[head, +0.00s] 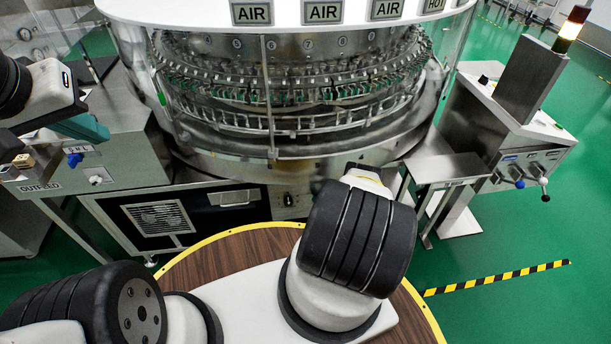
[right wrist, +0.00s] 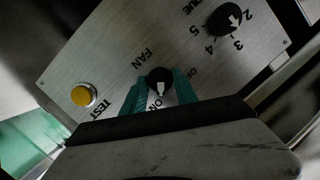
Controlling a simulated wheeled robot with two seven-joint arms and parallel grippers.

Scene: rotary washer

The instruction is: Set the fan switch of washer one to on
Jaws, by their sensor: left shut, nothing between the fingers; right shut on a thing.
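The fan switch (right wrist: 159,79) is a round black knob with a white pointer on a brushed metal panel (right wrist: 130,45), seen upside down in the right wrist view. The words FAN, OFF and ON are printed around it. The pointer is turned toward ON. My right gripper (right wrist: 160,92) is shut on the knob, with one teal finger on each side. In the head view my right arm hides this gripper. My left gripper (head: 88,128) is shut and empty at the left, above a grey control box. The large round washer (head: 290,160) stands in the middle.
In the right wrist view a yellow TEST button (right wrist: 83,94) and a numbered black dial (right wrist: 231,19) share the panel. In the head view, a grey console (head: 510,130) with coloured knobs stands right. A round wooden top (head: 215,258) with a yellow rim is nearest.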

